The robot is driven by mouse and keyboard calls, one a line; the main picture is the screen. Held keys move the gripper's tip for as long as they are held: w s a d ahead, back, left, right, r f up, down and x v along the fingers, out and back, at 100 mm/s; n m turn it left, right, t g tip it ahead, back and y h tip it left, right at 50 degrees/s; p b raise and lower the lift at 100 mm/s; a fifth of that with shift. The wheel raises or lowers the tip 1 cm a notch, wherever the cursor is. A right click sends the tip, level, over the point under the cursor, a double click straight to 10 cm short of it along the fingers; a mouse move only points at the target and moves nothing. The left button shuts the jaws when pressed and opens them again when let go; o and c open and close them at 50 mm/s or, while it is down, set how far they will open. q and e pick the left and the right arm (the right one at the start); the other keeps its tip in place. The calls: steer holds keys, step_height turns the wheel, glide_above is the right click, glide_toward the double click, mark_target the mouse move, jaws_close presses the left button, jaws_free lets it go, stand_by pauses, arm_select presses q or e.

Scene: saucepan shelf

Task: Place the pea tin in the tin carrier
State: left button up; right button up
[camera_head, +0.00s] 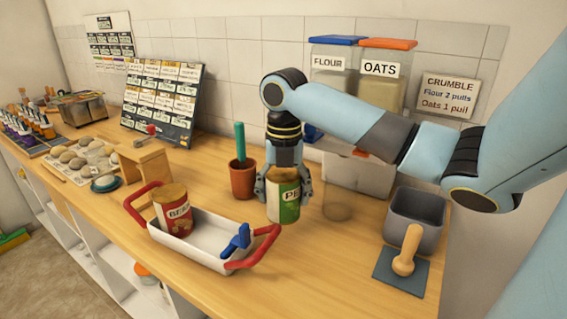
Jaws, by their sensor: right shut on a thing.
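The pea tin (287,203), green and white with a partly visible "PE" label, is held upright in my right gripper (284,190). The gripper comes down from above with its fingers on both sides of the tin. I cannot tell whether the tin touches the counter. The tin carrier (190,247) is a white tray with red handles, just left of and nearer than the tin. A red bean tin (173,212) stands in its left part, and a blue clip-like piece (237,241) sits at its right part. My left gripper is not in view.
A terracotta pot (243,180) with a green-handled tool stands behind the carrier. A wooden stand (146,168) is at its left. FLOUR and OATS dispensers (385,85) stand behind.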

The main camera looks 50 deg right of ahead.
mark_target(283, 215)
steer(key=shift+f, duration=2.9)
steer(key=shift+f, duration=0.1)
steer(key=o, duration=1.7)
